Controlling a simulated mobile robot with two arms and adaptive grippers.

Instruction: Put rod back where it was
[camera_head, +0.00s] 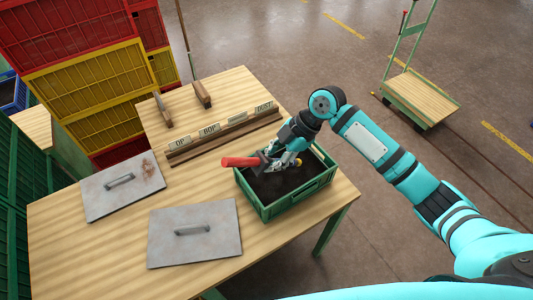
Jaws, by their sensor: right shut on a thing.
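My right gripper (268,162) is above the green crate on the table and is shut on a red rod (240,162). The rod lies roughly level, and its red end sticks out to the left past the crate's rim. A small yellow bit (298,162) shows at the other side of the gripper; I cannot tell whether it belongs to the rod. The green crate (290,207) stands at the table's right end with dark material inside. The gripper and arm hide part of its far side. My left gripper is not in view.
On the wooden table (90,240) lie two grey metal lids with handles, one rusty (122,186) and one plain (194,233). Behind them stands a wooden rack with labels (222,137). Two tools (202,95) lie at the back. Stacked crates (90,75) stand back left; a cart (420,97) stands right.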

